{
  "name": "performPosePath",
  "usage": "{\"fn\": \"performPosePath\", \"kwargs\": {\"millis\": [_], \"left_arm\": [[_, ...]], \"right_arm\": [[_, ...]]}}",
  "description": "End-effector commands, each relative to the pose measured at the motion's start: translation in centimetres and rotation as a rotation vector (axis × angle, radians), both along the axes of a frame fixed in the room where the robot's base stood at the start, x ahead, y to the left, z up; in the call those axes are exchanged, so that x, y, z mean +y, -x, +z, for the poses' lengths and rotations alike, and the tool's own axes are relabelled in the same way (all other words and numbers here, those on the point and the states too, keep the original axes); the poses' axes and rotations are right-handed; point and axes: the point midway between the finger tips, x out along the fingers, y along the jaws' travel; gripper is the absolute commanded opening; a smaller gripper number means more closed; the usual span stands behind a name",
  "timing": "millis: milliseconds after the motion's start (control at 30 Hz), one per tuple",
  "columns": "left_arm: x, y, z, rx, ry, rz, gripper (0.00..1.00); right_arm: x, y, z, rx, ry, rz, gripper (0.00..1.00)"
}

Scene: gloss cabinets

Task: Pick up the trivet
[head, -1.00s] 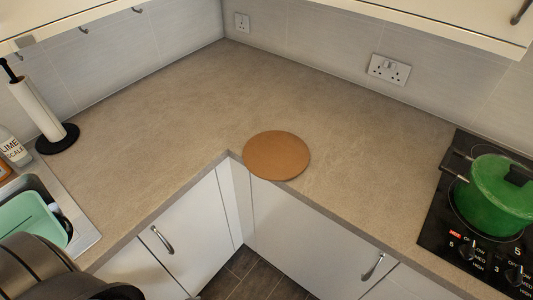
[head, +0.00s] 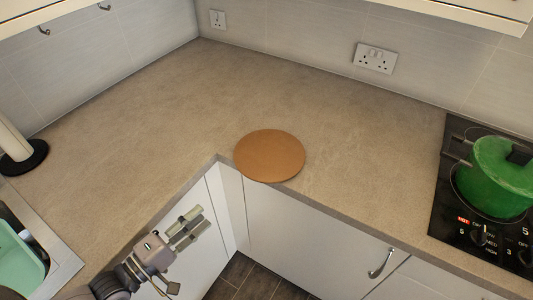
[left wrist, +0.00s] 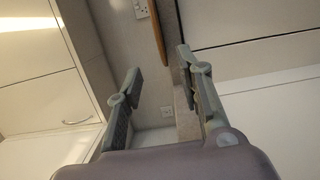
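The trivet (head: 269,155) is a round, flat, brown disc. It lies on the worktop at the inner corner, its near rim at or slightly past the front edge. In the left wrist view it shows edge-on as a thin brown strip (left wrist: 158,30) beyond the fingers. My left gripper (head: 193,224) is in front of the cabinet doors, below and left of the trivet and apart from it. Its fingers (left wrist: 160,65) are spread with nothing between them. My right gripper is not in view.
A green pot (head: 494,178) stands on the black hob (head: 450,208) at the right. A sink (head: 58,258) with a green tub (head: 18,262) and a paper towel holder (head: 24,158) are at the left. The worktop (head: 330,100) behind the trivet is clear.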

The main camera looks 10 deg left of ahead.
Motion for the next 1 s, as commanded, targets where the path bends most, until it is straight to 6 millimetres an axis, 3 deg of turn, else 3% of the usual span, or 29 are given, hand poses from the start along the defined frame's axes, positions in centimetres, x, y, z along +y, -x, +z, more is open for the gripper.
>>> {"fn": "performPosePath", "kwargs": {"millis": [500, 767, 1000], "left_arm": [[-4.6, -8.0, 0.3, -0.006, -0.004, 0.002, 0.34], [-5.7, -9.8, 0.1, -0.002, -0.006, 0.001, 0.34], [-7.7, -12.4, 1.0, -0.005, -0.004, 0.001, 0.34]], "right_arm": [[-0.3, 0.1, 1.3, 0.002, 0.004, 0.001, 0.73], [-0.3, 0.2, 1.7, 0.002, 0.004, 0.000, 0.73], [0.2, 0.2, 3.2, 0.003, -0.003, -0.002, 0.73]]}}
